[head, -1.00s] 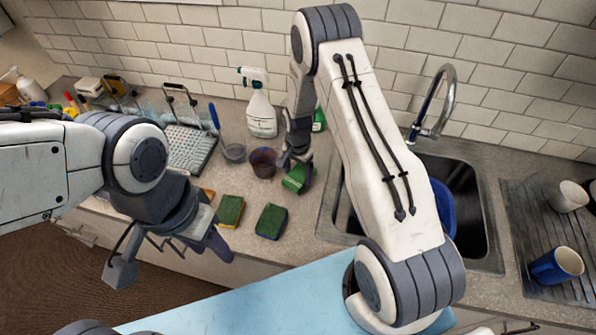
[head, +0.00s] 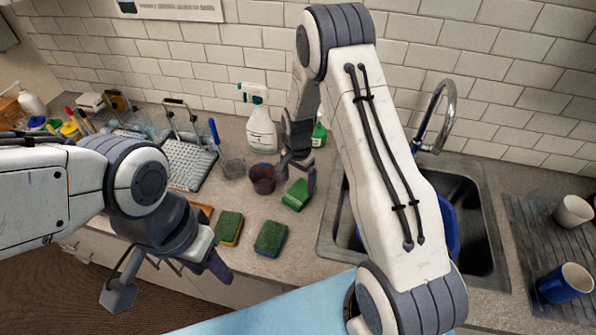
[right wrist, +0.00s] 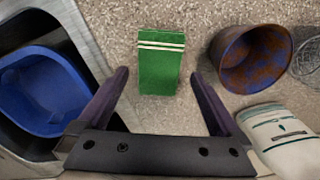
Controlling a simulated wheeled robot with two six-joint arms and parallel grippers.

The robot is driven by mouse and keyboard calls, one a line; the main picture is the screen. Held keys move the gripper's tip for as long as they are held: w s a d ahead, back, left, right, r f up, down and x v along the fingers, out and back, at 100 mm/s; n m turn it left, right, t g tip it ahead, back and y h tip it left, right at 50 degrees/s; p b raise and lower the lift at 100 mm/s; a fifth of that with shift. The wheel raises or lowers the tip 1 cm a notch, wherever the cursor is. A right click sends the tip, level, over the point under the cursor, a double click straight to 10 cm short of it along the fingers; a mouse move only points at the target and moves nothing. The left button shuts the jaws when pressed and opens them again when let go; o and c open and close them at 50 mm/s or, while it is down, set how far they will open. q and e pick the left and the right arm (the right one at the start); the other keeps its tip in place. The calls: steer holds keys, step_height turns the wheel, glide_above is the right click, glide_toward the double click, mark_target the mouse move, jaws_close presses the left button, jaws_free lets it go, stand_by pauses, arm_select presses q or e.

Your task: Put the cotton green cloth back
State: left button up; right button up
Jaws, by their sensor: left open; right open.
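The green cloth (head: 296,194) lies folded on the counter left of the sink. In the right wrist view the cloth (right wrist: 159,72) is a green rectangle with two pale stripes near one end. My right gripper (head: 298,172) is open above the cloth; in the right wrist view its two fingers (right wrist: 160,84) stand apart, one to each side of the cloth, not touching it. My left gripper (head: 168,282) is open and empty in front of the counter's edge, at the lower left.
A brown cup (head: 262,179), a glass (head: 232,167) and a white spray bottle (head: 262,130) stand behind. The sink (head: 474,226) holds a blue basin (right wrist: 42,90). A blue mug (head: 562,284) lies on the drainer at right.

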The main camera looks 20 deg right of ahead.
mark_target(298, 193)
steer(key=s+a+r+n+b, duration=0.1)
steer(key=s+a+r+n, duration=0.15)
steer(key=r, duration=0.35)
steer(key=s+a+r+n+b, duration=0.1)
steer(key=s+a+r, duration=0.1)
steer(key=a+r, duration=0.3)
steer(key=s+a+r+n, duration=0.2)
steer(key=s+n, duration=0.3)
steer(key=s, duration=0.3)
steer(key=s+a+r+n, duration=0.3)
steer(key=s+r+n, duration=0.1)
steer(key=s, duration=0.4)
steer(key=s+a+r+n+y, duration=0.1)
steer(key=s+a+r+n, duration=0.1)
steer(key=s+n, duration=0.4)
steer(key=shift+s+a+r, duration=0.3)
steer(key=shift+s+r, duration=0.45)
steer(key=shift+s, duration=0.5)
steer(key=shift+f, duration=0.1)
